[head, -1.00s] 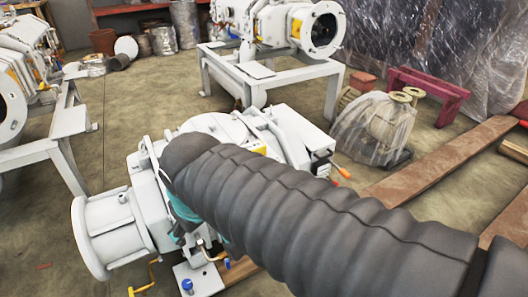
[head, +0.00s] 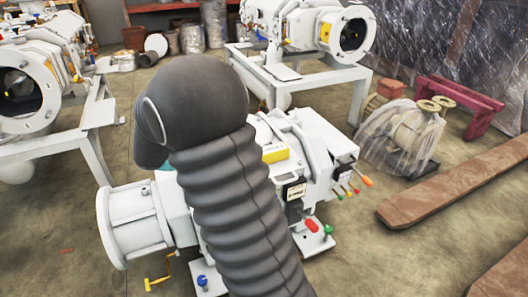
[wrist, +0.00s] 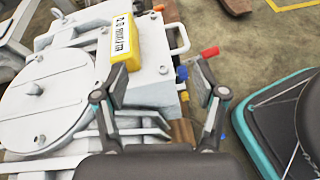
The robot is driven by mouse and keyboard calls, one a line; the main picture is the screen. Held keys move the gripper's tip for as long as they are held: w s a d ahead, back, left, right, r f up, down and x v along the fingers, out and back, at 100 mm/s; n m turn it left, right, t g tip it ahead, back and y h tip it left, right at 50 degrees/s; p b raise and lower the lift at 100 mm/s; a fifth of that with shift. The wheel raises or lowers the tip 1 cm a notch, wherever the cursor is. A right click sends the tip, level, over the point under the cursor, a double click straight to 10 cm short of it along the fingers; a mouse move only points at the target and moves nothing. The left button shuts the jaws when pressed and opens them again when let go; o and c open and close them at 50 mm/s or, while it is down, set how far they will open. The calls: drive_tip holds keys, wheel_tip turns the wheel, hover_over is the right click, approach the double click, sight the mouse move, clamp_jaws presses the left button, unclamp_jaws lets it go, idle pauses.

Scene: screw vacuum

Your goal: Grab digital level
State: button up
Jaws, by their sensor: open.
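The digital level looks to be the yellow block with a white marked face (wrist: 122,45) in the wrist view. It sits on top of the white screw vacuum machine (wrist: 55,92). A yellow block (head: 276,155) on the machine (head: 128,226) in the head view appears to be the same thing. My gripper (wrist: 162,88) is open and empty in the wrist view. Its left finger is just below the yellow block in the picture; I see no contact. In the head view my arm hides the gripper and part of the machine.
Levers with coloured knobs (head: 366,181) stick out on the machine's right side. A yellow crank (head: 158,275) is at its lower left. A plastic-wrapped part (head: 400,135) and wooden beams (head: 450,185) lie to the right. Bare floor lies between them and the machine.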

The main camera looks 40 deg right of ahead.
drive_tip(key=w+d+f+n+h, duration=0.1)
drive_tip(key=w+f+n+h, duration=0.15)
drive_tip(key=w, duration=0.25)
approach(272, 149)
drive_tip(key=x, duration=0.4)
drive_tip(key=shift+s+d+f, duration=0.1)
drive_tip(key=shift+s+f, duration=0.15)
drive_tip(key=shift+s, duration=0.2)
drive_tip(key=shift+w+x, duration=0.2)
drive_tip(key=shift+x, duration=1.15)
drive_tip(key=shift+w+x, duration=0.2)
drive_tip(key=shift+x, duration=1.1)
drive_tip(key=shift+d+r, duration=0.1)
drive_tip(key=shift+d, duration=0.05)
clamp_jaws()
drive_tip(key=shift+r, duration=0.1)
